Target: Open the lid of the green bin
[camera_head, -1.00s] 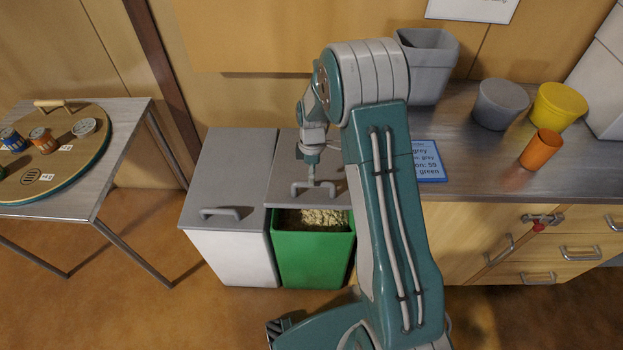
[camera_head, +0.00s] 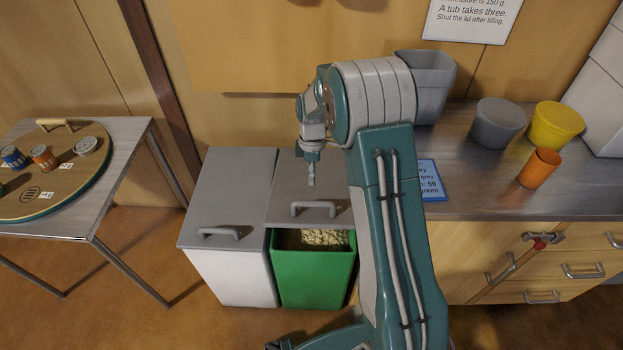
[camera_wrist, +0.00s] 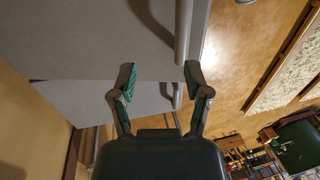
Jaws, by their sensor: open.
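The green bin (camera_head: 313,278) stands beside a white bin in the head view. Its grey lid (camera_head: 284,180) sits back from the front rim, leaving a gap that shows pale yellow grainy contents (camera_head: 325,238). The lid's grey bar handle (camera_head: 313,206) is near its front edge. My gripper (camera_head: 311,181) is above the lid, a little behind the handle and apart from it. In the wrist view my gripper (camera_wrist: 158,80) is open with nothing between its fingers. Two grey surfaces with handles show there; I cannot tell which is the green bin's lid. My arm hides the lid's right side.
The white bin (camera_head: 233,277) with its closed grey lid is to the left. A counter (camera_head: 470,190) on the right holds a blue card (camera_head: 431,180), grey tubs, a yellow tub (camera_head: 555,126) and an orange cup (camera_head: 539,168). A table (camera_head: 120,190) stands at far left.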

